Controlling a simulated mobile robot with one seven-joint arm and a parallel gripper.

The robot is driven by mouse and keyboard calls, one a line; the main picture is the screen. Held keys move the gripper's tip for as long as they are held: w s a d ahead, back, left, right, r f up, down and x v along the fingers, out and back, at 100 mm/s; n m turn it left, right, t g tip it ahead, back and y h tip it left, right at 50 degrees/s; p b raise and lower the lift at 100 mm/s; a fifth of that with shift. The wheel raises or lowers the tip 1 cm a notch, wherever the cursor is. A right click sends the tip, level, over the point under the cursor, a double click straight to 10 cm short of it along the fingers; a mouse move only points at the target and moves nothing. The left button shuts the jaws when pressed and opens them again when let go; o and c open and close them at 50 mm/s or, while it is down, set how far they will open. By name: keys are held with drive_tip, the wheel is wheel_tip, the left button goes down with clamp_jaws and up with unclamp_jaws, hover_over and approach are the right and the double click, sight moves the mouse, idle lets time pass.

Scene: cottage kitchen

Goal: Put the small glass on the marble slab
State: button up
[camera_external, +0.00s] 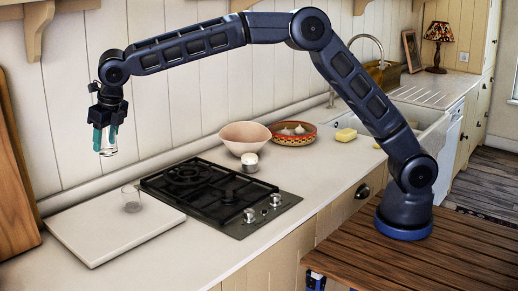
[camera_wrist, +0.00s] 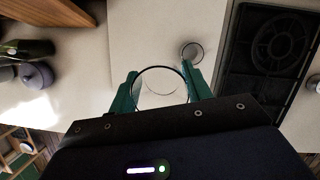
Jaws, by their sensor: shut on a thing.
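My gripper (camera_external: 105,139), with teal fingers, is shut on a clear glass (camera_external: 106,151) and holds it upright in the air, above the far left of the counter. In the wrist view the glass's round rim (camera_wrist: 160,67) shows between the two fingers. The pale marble slab (camera_external: 90,229) lies on the counter, left of the hob. Another clear glass (camera_external: 131,206) stands on the slab near its hob side; it also shows in the wrist view (camera_wrist: 192,53). I cannot tell for sure which of the two glasses is smaller.
The black gas hob (camera_external: 215,195) adjoins the slab. Behind it are a pink bowl (camera_external: 244,138), a small metal cup with a white top (camera_external: 250,163) and a patterned bowl of garlic (camera_external: 293,138). A wooden board (camera_external: 14,180) leans at the left. Most of the slab is clear.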

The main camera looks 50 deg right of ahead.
drive_tip(key=s+a+n, duration=0.1)
drive_tip(key=s+a, duration=0.4)
drive_tip(key=a, duration=0.4)
drive_tip(key=f, duration=2)
drive_tip(key=shift+s+a+f, duration=0.1)
drive_tip(key=shift+s+f, duration=0.1)
drive_tip(key=shift+f, duration=0.2)
drive_tip(key=shift+f, duration=0.15)
drive_tip(key=o, duration=1.1)
drive_tip(key=v, duration=1.2)
drive_tip(key=shift+w, duration=0.1)
